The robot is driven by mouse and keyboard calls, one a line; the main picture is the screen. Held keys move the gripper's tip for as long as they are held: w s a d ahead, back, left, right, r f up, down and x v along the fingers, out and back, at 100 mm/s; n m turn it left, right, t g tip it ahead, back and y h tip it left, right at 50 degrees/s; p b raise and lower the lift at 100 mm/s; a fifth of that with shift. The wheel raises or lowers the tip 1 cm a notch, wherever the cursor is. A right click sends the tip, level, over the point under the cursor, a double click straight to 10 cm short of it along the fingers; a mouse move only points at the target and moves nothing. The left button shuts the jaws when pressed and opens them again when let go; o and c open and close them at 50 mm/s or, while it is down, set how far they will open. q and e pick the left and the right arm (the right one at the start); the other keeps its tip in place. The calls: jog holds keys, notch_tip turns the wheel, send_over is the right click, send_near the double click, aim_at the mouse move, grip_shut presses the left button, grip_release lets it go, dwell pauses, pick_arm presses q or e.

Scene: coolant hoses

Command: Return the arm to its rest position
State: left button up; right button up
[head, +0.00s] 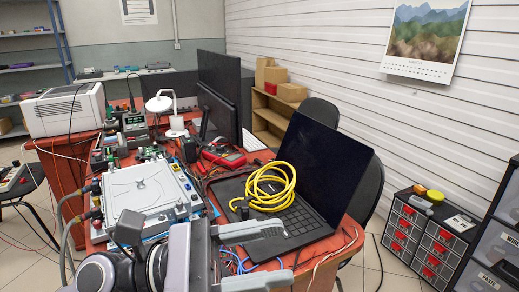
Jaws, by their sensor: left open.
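My left gripper (284,255) is in the lower middle of the head view, at the front of the red table (341,241). Its two light grey fingers are spread apart, with nothing between them. A coiled yellow hose (283,171) lies on the open black laptop (330,165), just beyond the upper finger and apart from it as far as I can see. A white flat-topped unit (140,190) stands to the left of the gripper, with grey hoses (67,225) at its left side. My left arm hides part of the table front. My right gripper is not in view.
A white printer-like box (65,109) is at the back left. Loose blue cables (238,262) lie near the gripper. Drawer cabinets (425,240) stand on the floor at right, with free floor before them.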

pick_arm(q)
jog(key=w+a+r+n+t+y, duration=0.1)
jog(key=w+a+n+t+y, duration=0.2)
jog(key=n+t, duration=0.75)
jog(key=w+a+r+n+t+y, duration=0.1)
jog(key=w+a+n+t, duration=0.5)
jog(key=n, duration=0.7)
jog(key=a+f+n+y, duration=0.9)
jog(key=f+n+y, duration=0.4)
jog(key=n, duration=0.6)
jog(key=s+a+f+n+g+y, duration=0.45)
jog(key=f+n, duration=0.25)
jog(key=f, duration=0.4)
jog(key=s+a+f+n+g+h, duration=0.1)
jog(key=s+f+n+g, duration=0.7)
jog(key=s, duration=0.8)
jog(key=w+d+f+m+t+h+p, duration=0.1)
jog(key=w+d+m+t+h+p, duration=0.1)
jog(key=w+t+p, duration=0.3)
jog(key=w+d+p, duration=0.1)
jog(key=p, duration=0.3)
jog(key=shift+f, duration=0.35)
